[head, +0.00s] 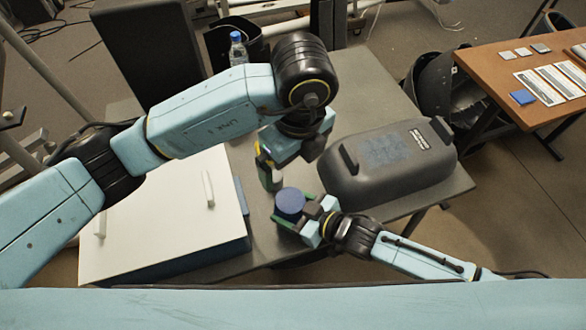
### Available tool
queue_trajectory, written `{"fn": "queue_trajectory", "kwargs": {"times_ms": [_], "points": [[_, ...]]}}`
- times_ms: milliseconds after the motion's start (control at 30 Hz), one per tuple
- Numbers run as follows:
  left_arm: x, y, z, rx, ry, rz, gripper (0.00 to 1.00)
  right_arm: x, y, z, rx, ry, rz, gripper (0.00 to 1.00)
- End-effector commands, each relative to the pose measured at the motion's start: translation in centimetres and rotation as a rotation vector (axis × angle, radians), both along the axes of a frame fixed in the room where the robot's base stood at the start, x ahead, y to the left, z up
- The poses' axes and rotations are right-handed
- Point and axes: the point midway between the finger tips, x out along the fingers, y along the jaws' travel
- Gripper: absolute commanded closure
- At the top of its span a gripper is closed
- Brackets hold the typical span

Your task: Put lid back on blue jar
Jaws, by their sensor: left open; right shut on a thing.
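The blue jar (290,203) is a short round blue thing near the front edge of the grey table, seen from above. Its top looks flat and blue; I cannot tell whether that is the lid or the jar itself. My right gripper (294,214) is shut on it from the right and front. My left gripper (269,170) is open, just behind and left of the blue jar and apart from it. A small whitish piece (273,180) shows at its fingertips; I cannot tell what it is. No separate lid is clearly visible.
A large dark grey case (385,165) stands on the table (362,85) close to the right of both grippers. A white-topped box (160,225) with a handle stands at left. A water bottle (238,50) stands behind my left arm. A brown table (490,65) is at far right.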

Motion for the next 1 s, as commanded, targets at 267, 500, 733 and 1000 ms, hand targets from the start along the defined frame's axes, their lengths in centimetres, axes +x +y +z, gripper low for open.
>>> {"fn": "queue_trajectory", "kwargs": {"times_ms": [267, 500, 733, 1000], "points": [[-0.06, -0.03, 0.81, 0.000, 0.000, 0.000, 0.00, 0.05, 0.07, 0.13, 0.003, -0.002, 0.000, 0.99], [-0.06, -0.03, 0.77, 0.000, 0.001, -0.001, 0.00, 0.05, 0.07, 0.12, 0.002, -0.002, 0.000, 0.21], [-0.06, -0.03, 0.75, 0.000, 0.001, 0.000, 0.00, 0.02, 0.03, 0.05, 0.001, -0.001, 0.000, 0.09], [-0.07, -0.03, 1.01, 0.000, 0.001, 0.000, 0.00, -0.60, -0.93, 0.44, -0.001, 0.000, -0.001, 0.09]]}}
